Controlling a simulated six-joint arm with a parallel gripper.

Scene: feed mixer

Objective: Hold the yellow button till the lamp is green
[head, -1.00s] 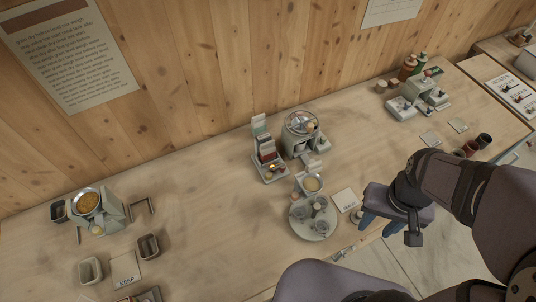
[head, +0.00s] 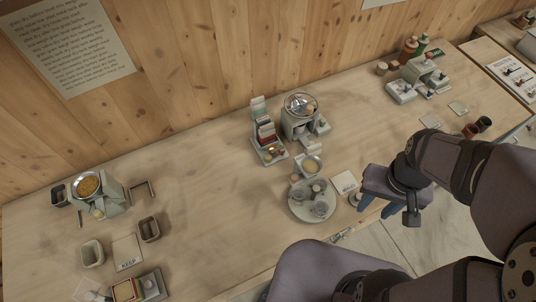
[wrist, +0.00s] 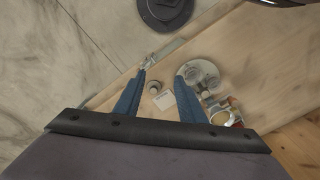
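A grey-green mixer with a round bowl (head: 300,112) stands near the middle of the bench. Beside it is a small stand with coloured upright pieces (head: 264,130), green and red among them. A small yellow spot (head: 281,149) shows on that stand's base; it may be the yellow button, but it is too small to be sure. I cannot pick out the lamp or its colour. My gripper (head: 379,210) is over the bench's front edge, right of and apart from the mixer and stand. In the wrist view its blue fingers (wrist: 161,74) are spread with nothing between them.
A round tray with jars (head: 313,216) and a white card (head: 345,183) lie left of my gripper. Another mixer (head: 88,184) and small bins (head: 92,253) stand at the left. A second machine (head: 419,72) and bottles stand at the back right. The middle-left bench is clear.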

